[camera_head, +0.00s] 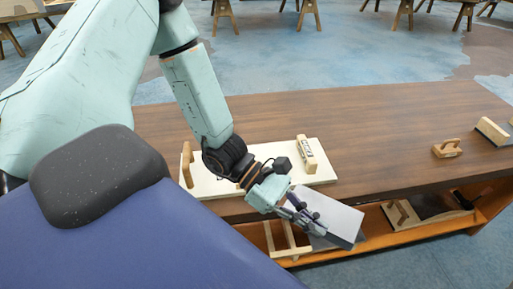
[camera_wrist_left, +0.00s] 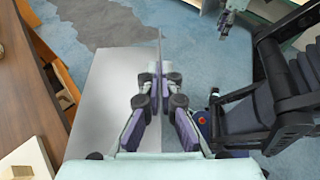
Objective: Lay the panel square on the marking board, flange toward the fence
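A grey sheet panel (camera_head: 338,217) hangs in front of the table's near edge, tilted. My left gripper (camera_head: 303,213) is shut on it. In the left wrist view the panel (camera_wrist_left: 110,95) spreads to the left, and the left gripper's fingers (camera_wrist_left: 158,112) pinch its thin upright edge, seen edge-on, which looks like the flange. The pale marking board (camera_head: 318,177) lies on the table behind the gripper, partly hidden by my arm. Wooden pieces stand at its left end (camera_head: 187,165) and right end (camera_head: 307,155); I cannot tell which is the fence. A grey part, apparently my right gripper (camera_wrist_left: 232,12), shows small at the top of the wrist view.
The brown table (camera_head: 390,130) has clear room right of the board. A wooden handled block (camera_head: 447,148) and another wooden piece (camera_head: 490,131) lie farther right. A lower shelf (camera_head: 385,235) holds wooden frames beneath the table's near edge.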

